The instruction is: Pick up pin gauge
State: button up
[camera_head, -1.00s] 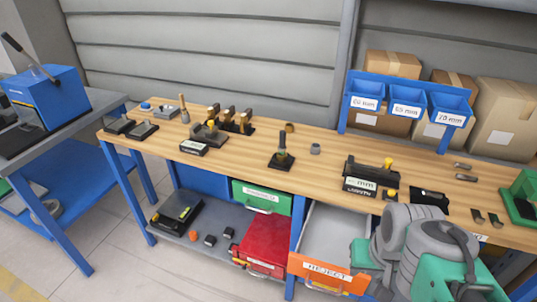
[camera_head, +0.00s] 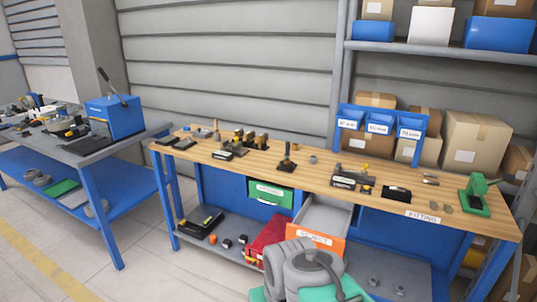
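I cannot tell for sure which item is the pin gauge. A small dark upright post on a black base (camera_head: 287,158) stands near the middle of the wooden workbench (camera_head: 318,176). A small grey ring-like piece (camera_head: 313,160) sits to its right. A black block with a white label (camera_head: 350,179) stands further right. Small dark and metal pieces lie near the bench's right end, too small to name. My folded grey and teal arm shows at the bottom, in front of the bench. My gripper's fingers do not show.
An orange-fronted drawer (camera_head: 316,239) stands open below the bench top. Blue labelled bins (camera_head: 379,128) and cardboard boxes (camera_head: 476,142) are at the back right. A green press (camera_head: 474,195) stands at the right end. A second blue table (camera_head: 88,146) is at left. Floor between is clear.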

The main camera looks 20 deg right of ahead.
aim_at(287, 156)
jog(key=u, duration=0.7)
jog(key=i, duration=1.8)
jog(key=z, duration=0.8)
jog(key=i, duration=0.7)
jog(key=z, duration=0.8)
